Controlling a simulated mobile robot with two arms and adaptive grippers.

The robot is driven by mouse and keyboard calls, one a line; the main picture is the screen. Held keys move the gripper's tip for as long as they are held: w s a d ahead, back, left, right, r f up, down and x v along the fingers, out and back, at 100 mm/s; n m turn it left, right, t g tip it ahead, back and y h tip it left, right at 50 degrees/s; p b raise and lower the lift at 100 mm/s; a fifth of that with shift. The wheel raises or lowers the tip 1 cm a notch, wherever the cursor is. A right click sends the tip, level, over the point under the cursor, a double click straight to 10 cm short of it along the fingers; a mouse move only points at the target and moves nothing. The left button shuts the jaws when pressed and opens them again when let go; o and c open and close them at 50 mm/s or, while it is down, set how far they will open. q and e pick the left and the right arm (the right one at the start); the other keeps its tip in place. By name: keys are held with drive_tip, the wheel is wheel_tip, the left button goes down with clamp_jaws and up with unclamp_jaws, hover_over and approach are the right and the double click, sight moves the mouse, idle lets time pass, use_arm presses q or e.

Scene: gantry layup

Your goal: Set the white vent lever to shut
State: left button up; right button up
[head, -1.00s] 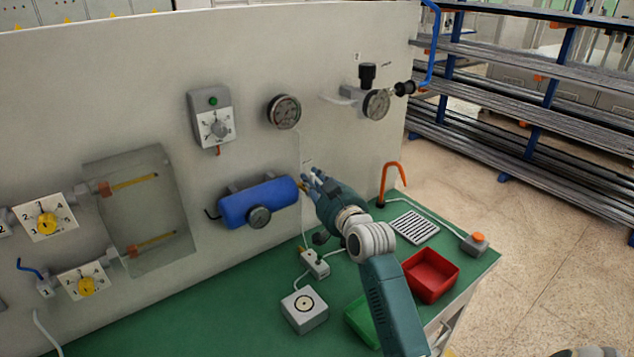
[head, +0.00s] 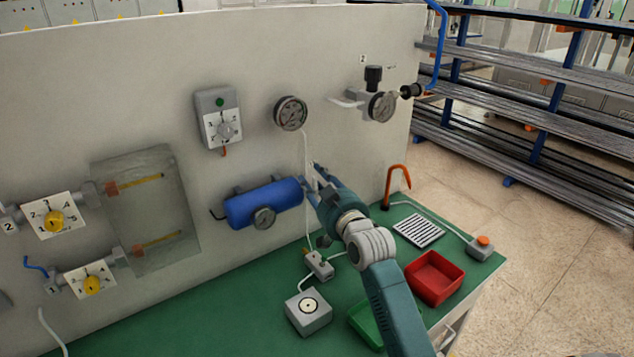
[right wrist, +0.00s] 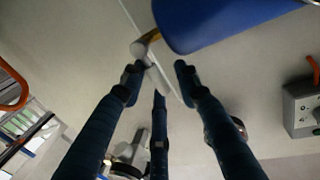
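The white vent lever (right wrist: 139,50) shows in the right wrist view on a brass fitting (right wrist: 151,37) at the end of the blue tank (right wrist: 215,18). The tank (head: 262,203) is mounted on the grey panel in the head view, where my fingers largely hide the lever. My right gripper (head: 315,180) is at the tank's right end. In the right wrist view its fingers (right wrist: 157,76) are spread apart, with the lever's pale end between or just beyond the tips. I cannot tell whether they touch it. My left gripper is not in view.
An orange hook (head: 398,180) rises right of my gripper. A thin white tube (head: 306,150) runs down the panel beside the fingers.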

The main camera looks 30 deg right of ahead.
drive_tip(key=shift+f, duration=0.1)
drive_tip(key=s+a, duration=0.1)
drive_tip(key=s, duration=1.1)
drive_tip(key=shift+a+r, duration=0.25)
drive_tip(key=shift+a, duration=0.15)
